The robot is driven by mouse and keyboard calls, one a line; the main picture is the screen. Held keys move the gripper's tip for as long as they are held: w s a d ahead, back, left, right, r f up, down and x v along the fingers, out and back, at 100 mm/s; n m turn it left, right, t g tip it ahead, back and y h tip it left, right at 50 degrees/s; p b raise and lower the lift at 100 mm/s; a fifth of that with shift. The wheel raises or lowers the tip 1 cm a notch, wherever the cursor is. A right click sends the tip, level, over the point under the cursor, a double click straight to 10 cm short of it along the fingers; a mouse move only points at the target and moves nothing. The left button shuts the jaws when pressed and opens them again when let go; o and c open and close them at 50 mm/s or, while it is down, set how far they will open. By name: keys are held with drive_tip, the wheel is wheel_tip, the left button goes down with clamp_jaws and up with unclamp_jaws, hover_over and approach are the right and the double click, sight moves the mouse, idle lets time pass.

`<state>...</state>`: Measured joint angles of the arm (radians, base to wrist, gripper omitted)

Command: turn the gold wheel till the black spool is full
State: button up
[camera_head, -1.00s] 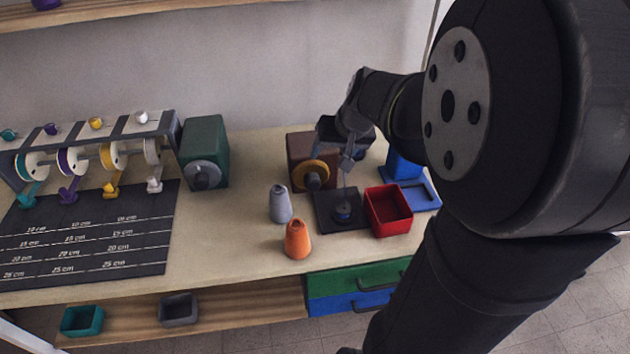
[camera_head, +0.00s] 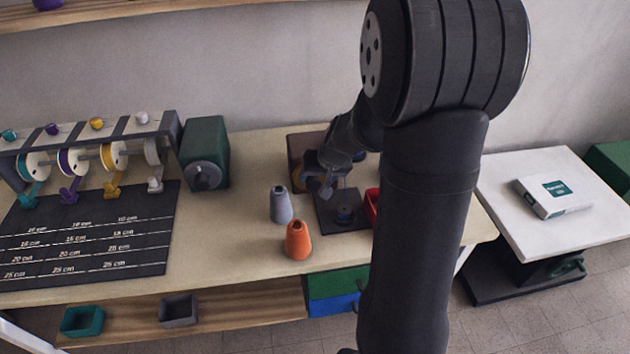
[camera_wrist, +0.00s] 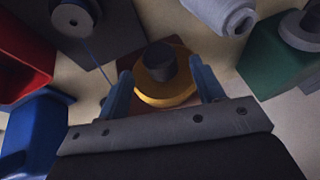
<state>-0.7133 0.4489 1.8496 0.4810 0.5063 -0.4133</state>
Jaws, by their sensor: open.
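The gold wheel (camera_wrist: 165,78) with its dark hub sits on the front of a brown box (camera_head: 308,145), and my arm partly hides it in the head view. My gripper (camera_wrist: 160,88) is open, with one finger on each side of the wheel in the wrist view. I cannot tell whether the fingers touch it. The black spool (camera_head: 344,212) stands on a dark square plate (camera_head: 328,222) in front of the box. It also shows at the upper left of the wrist view (camera_wrist: 72,18), with a blue thread (camera_wrist: 98,72) running from it toward the wheel.
A grey cone (camera_head: 280,205) and an orange cone (camera_head: 297,240) stand left of the plate. A red bin (camera_wrist: 22,55) and a blue object (camera_wrist: 35,130) lie beside the spool. A green box (camera_head: 205,153) with a grey wheel stands farther left.

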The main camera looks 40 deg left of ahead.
sight(320, 184)
drive_tip(key=shift+x, duration=1.65)
drive_tip(key=shift+c, duration=0.3)
drive_tip(key=c, duration=0.9)
drive_tip(key=shift+w+g+y, duration=0.1)
drive_tip(key=shift+g+y, duration=0.2)
drive_tip(key=shift+w+d+f+m+g+y, duration=0.1)
drive_tip(key=shift+w+d+m+g+y, duration=0.1)
drive_tip(key=shift+m+g+y, duration=0.35)
drive_tip(key=g+y, duration=0.2)
drive_tip(key=y, duration=0.1)
drive_tip(key=shift+w+d+f+m, duration=0.1)
drive_tip(key=shift+f+m, duration=0.05)
drive_tip(key=shift+m, duration=0.1)
drive_tip(key=g+y, duration=0.1)
drive_tip(key=m+g+y, duration=0.1)
drive_tip(key=y, duration=0.1)
drive_tip(key=g+y, duration=0.1)
drive_tip(key=shift+w+d+f, duration=0.1)
drive_tip(key=shift+d+f, duration=0.05)
drive_tip(key=shift+f, duration=0.15)
drive_tip(key=shift+g+y, duration=0.25)
